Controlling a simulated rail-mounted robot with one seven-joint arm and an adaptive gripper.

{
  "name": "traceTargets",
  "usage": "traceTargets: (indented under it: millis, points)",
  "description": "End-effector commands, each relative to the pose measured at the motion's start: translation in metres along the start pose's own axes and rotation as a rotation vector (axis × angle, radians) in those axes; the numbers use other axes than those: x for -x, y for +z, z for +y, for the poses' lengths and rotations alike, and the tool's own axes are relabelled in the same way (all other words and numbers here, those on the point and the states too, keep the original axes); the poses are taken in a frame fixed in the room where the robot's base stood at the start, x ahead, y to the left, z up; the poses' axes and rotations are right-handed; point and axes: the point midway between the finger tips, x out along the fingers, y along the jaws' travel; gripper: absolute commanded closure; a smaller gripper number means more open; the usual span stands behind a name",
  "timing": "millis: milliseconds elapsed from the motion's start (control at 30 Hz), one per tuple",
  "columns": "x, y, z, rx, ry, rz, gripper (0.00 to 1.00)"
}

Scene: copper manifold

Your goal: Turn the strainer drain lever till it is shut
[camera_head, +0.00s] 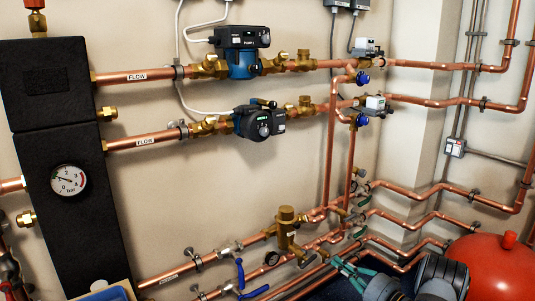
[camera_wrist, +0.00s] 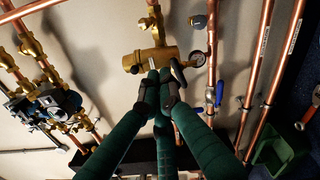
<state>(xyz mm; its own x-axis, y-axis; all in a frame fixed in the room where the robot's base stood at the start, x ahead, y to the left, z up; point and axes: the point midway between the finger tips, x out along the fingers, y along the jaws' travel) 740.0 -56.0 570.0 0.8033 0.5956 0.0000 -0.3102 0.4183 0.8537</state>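A brass strainer-like body (camera_head: 287,228) with a cylindrical cap stands on the lower pipes in the head view. The brass body (camera_wrist: 150,60) lies sideways at the upper middle of the wrist view. I cannot make out its drain lever for sure; my fingers may cover it. My gripper (camera_head: 338,262) has dark green fingers, to the right of and below the brass body in the head view. Contact cannot be judged, and nothing held shows clearly.
A blue-handled valve (camera_head: 240,275) sits on the lower pipes left of my gripper. A red vessel (camera_head: 495,265) stands at the lower right. Pumps (camera_head: 240,55) and copper pipes line the wall. A dark panel with a pressure gauge (camera_head: 68,180) is at the left.

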Motion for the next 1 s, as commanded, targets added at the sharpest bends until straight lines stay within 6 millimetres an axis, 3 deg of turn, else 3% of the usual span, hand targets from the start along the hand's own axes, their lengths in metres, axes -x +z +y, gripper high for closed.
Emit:
traceTargets:
  millis: [600,1000]
  points:
    - [-0.063,-0.001,0.001,-0.024,0.002,0.002,1.0]
    - [-0.07,-0.001,0.0,-0.025,0.001,0.001,1.0]
